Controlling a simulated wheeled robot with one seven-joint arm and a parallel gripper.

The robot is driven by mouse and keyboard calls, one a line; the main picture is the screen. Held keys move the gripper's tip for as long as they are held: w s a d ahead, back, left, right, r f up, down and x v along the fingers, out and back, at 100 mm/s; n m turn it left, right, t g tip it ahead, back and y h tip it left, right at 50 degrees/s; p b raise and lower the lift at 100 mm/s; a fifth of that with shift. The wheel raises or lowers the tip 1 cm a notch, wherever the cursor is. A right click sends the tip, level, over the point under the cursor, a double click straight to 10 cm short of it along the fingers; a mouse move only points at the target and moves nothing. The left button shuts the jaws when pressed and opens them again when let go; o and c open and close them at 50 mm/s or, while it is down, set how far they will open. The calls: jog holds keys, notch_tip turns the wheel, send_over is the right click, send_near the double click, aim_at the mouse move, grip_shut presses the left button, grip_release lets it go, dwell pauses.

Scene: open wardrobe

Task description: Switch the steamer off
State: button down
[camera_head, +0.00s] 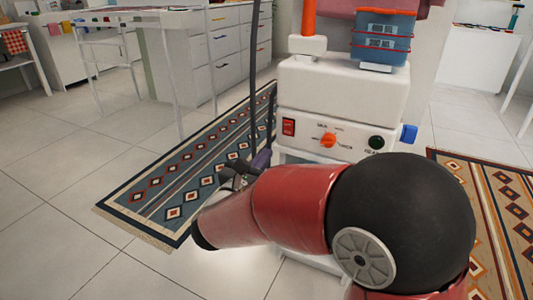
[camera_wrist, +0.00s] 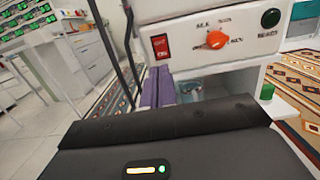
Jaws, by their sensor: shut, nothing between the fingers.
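The steamer (camera_head: 343,88) is a white box unit standing on the floor, with an orange upright pole and a blue water tank on top. Its front panel has a red rocker switch (camera_head: 288,127) at the left, an orange dial (camera_head: 328,140) in the middle and a dark green round button (camera_head: 376,143) at the right. In the wrist view the red switch (camera_wrist: 160,47) and orange dial (camera_wrist: 216,40) face me. My gripper (camera_head: 237,172) is shut and empty, below and left of the switch, apart from the panel. My red and black arm hides the steamer's lower part.
A dark hose (camera_head: 253,85) hangs left of the steamer, near my gripper. A purple item (camera_wrist: 158,86) is below the switch. Patterned rugs (camera_head: 188,172) lie on both sides. White drawers (camera_head: 235,40) stand behind. Tiled floor at left is clear.

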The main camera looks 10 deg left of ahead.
aim_at(288, 124)
jog(key=x, duration=1.1)
jog(key=shift+w+d, duration=0.1)
jog(key=shift+w, duration=0.2)
jog(key=shift+r, duration=0.15)
jog(key=shift+w+d+r+p, duration=0.1)
jog(key=shift+r+p, duration=0.1)
jog(key=shift+p, duration=0.3)
jog(key=shift+f+g, duration=0.15)
jog(key=shift+g, duration=0.15)
